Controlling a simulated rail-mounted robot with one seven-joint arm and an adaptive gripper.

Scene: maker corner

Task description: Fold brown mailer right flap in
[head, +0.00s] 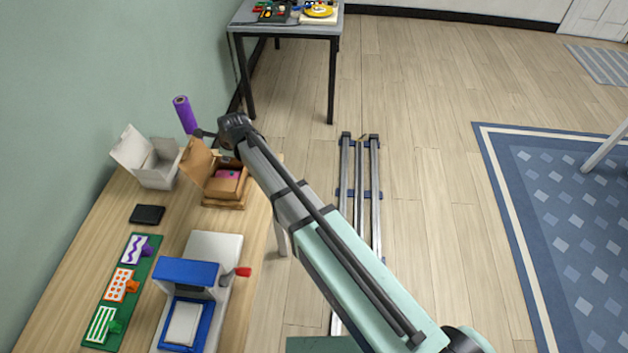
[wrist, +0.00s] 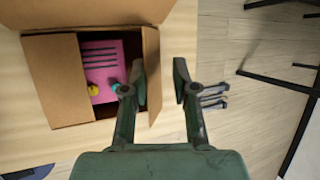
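The brown mailer (head: 222,184) sits open on the wooden bench, with its large lid raised at the back; it also shows in the wrist view (wrist: 55,82). A pink item (wrist: 102,65) with dark stripes and yellow and teal knobs lies inside. The mailer's right flap (wrist: 151,62) stands up and leans outward. My gripper (wrist: 160,78) is open, its left finger over the box opening and its right finger beyond the flap. The flap shows between the fingers; I cannot tell whether either touches it.
An open white box (head: 158,170) stands left of the mailer, with a purple roll (head: 185,114) behind. Nearer are a black pad (head: 147,215), a green board with stamps (head: 134,280) and a blue press (head: 188,272) with a red-tipped handle. Floor lies right of the bench.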

